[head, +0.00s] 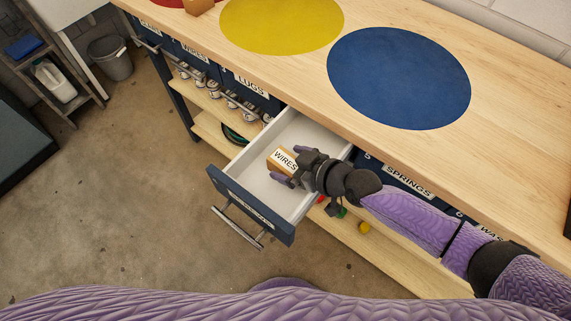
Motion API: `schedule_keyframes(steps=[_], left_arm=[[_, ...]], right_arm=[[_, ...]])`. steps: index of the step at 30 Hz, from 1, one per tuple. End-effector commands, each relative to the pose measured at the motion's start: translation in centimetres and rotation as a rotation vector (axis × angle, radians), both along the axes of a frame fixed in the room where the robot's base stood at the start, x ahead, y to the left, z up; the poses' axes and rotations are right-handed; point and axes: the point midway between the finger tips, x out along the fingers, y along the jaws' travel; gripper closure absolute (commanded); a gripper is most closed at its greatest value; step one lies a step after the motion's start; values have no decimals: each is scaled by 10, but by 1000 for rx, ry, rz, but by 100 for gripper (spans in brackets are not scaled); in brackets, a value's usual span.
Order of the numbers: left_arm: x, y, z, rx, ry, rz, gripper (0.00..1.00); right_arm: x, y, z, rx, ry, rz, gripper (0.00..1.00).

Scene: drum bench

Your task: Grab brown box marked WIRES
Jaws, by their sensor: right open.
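A small brown box marked WIRES (283,158) sits inside an open drawer (263,185) with a white interior and dark blue front. My right gripper (285,167) is in the drawer at the right side of the box, with its fingers open around or beside it. One finger shows near the box's upper right and another near its lower side. I cannot tell whether the fingers touch the box. My left gripper is not in view.
The wooden bench top (270,65) carries a yellow disc (282,22) and a blue disc (398,78). Closed drawers, one labelled SPRINGS (407,181), line its front. A lower shelf (365,250) holds small items. A grey bin (110,58) stands at the left. The floor before the drawer is clear.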

Motion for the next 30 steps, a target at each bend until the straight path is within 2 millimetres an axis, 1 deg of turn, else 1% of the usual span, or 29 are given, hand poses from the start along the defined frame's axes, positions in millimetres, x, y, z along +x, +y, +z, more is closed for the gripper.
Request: schedule_keyframes(steps=[4,5,6,8,9,11,12,14,15,18,23,25,26,30], left_arm=[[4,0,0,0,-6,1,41],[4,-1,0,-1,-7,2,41],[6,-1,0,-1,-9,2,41],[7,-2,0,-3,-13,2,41],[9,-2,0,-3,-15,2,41],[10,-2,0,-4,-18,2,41],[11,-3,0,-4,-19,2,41],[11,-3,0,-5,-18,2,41],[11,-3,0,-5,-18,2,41],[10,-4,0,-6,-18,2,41],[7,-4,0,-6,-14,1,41],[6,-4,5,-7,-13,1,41],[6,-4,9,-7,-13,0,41],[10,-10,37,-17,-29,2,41]], right_arm=[[0,0,1,0,0,-1,0],[0,0,1,0,0,-1,6],[0,-1,1,0,0,-1,15],[0,-1,1,0,0,-1,28],[0,-1,1,0,0,-1,36],[0,-1,1,0,0,-1,49],[0,-1,1,0,0,-1,57],[0,-1,1,0,0,-1,70],[0,-1,1,0,0,-1,78],[0,-1,1,0,0,-1,96],[0,-1,1,0,0,-1,96],[0,-1,7,0,-2,0,96],[0,-1,13,0,-3,-1,96],[0,-1,56,1,-7,0,96]])
